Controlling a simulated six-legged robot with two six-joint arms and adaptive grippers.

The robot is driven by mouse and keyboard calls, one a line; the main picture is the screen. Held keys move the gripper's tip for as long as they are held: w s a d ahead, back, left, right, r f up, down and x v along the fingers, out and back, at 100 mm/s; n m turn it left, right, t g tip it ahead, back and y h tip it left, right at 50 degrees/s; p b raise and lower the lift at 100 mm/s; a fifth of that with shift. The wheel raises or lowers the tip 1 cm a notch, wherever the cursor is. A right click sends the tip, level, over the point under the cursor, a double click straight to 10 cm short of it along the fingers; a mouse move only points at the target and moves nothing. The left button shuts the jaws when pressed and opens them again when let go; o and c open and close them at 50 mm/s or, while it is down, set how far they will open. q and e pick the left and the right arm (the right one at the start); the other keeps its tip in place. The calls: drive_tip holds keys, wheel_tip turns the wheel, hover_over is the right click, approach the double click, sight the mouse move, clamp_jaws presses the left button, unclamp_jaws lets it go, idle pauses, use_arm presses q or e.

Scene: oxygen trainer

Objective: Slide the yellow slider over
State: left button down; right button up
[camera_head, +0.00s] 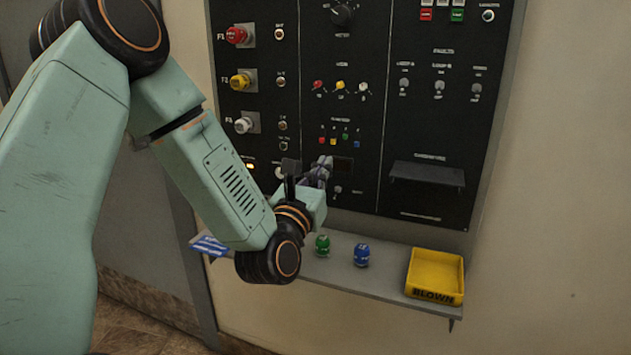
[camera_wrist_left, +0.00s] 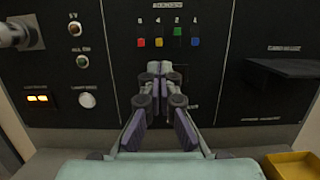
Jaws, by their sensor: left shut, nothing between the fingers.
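The yellow slider (camera_head: 333,141) is a small knob in a row of coloured sliders on the black panel. It also shows in the left wrist view (camera_wrist_left: 158,42), level with its red and blue neighbours. The green slider (camera_wrist_left: 177,31) sits higher than the others. My left gripper (camera_head: 322,165) is just below the row in the head view. In the left wrist view its closed fingertips (camera_wrist_left: 160,68) are below the yellow slider, apart from it in the picture. Nothing is between the fingers. Whether they touch the panel I cannot tell. My right gripper is not in view.
A shelf (camera_head: 385,281) below the panel holds a green item (camera_head: 322,245), a blue item (camera_head: 362,255) and a yellow tray (camera_head: 435,277) marked BLOWN. A small ledge (camera_head: 427,174) juts from the panel at the right. Knobs and switches surround the sliders.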

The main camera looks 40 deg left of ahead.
sight(334, 149)
use_arm(q)
drive_tip(key=shift+x, duration=1.85)
